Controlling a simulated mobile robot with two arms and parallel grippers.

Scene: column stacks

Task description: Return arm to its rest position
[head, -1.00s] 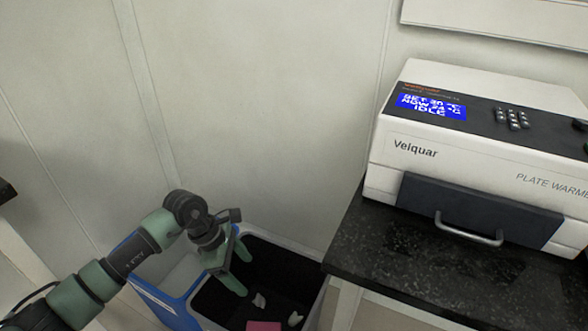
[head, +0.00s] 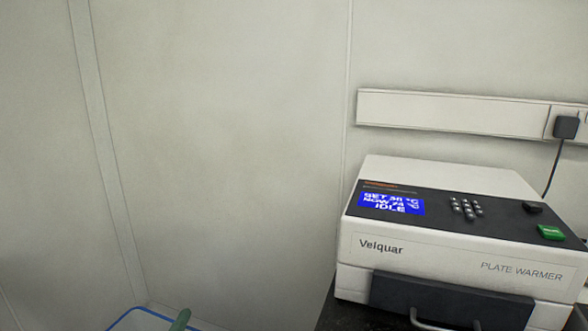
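The rest of my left gripper and arm is below the picture. Whether its fingers are apart or together cannot be seen. My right arm and gripper are not in view.
A white Velquar plate warmer (head: 400,247) with a lit blue display reading IDLE stands on a dark counter (head: 345,318) at the right. A socket rail (head: 440,110) with a plug (head: 566,127) runs along the wall above. The wall area at left is bare.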

